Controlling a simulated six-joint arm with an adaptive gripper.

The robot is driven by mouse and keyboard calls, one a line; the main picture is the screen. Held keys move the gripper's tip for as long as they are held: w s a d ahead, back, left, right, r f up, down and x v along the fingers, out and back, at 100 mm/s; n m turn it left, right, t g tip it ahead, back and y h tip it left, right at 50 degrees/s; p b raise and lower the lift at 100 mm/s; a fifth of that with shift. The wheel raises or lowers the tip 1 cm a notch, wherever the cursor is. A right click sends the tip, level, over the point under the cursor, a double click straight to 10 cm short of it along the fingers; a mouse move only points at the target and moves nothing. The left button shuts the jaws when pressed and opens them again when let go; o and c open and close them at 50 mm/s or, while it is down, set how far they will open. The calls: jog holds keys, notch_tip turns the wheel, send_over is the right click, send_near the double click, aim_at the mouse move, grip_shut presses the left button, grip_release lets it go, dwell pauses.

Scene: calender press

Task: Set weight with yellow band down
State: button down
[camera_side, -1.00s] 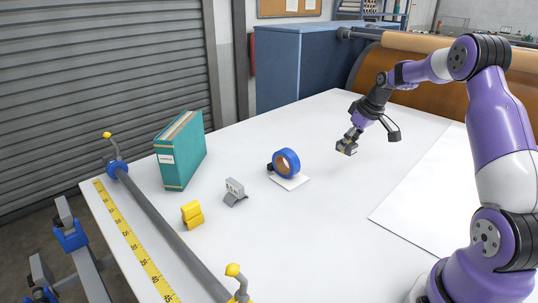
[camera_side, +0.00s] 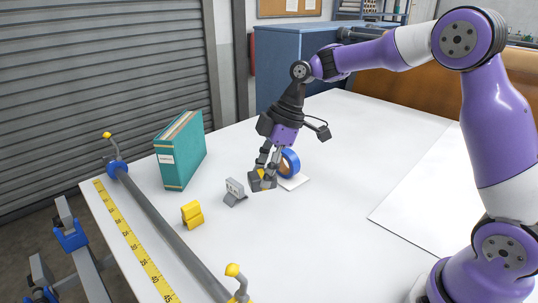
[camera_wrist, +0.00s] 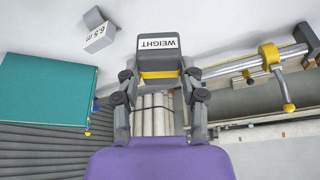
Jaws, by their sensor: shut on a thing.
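The weight with a yellow band (camera_wrist: 160,74) is a dark grey block with a white label reading WEIGHT in the wrist view. My gripper (camera_wrist: 160,88) is shut on it, one finger at each side. In the side view my gripper (camera_side: 268,165) points down and holds the weight (camera_side: 262,181) low over the white table, between a grey block and a roll of blue tape. I cannot tell whether the weight's underside touches the table.
The blue tape roll (camera_side: 290,162) stands close to the right of the weight. A grey labelled block (camera_side: 235,191) and a yellow block (camera_side: 192,214) stand to the left. A teal binder (camera_side: 181,152) stands farther left. The white table (camera_side: 300,240) is clear in front.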

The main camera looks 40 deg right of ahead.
jog(key=s+a+n+g, duration=0.2)
jog(key=s+a+n, duration=0.1)
jog(key=a+n, duration=0.3)
jog(key=shift+m+y, duration=0.3)
jog(key=shift+y, duration=0.1)
jog(key=x, duration=0.5)
jog(key=shift+s+d+f, duration=0.2)
jog(key=shift+d+f, duration=0.1)
jog(key=shift+f, duration=2.35)
jog(key=shift+f, duration=0.15)
jog(key=shift+c, duration=2)
grip_release()
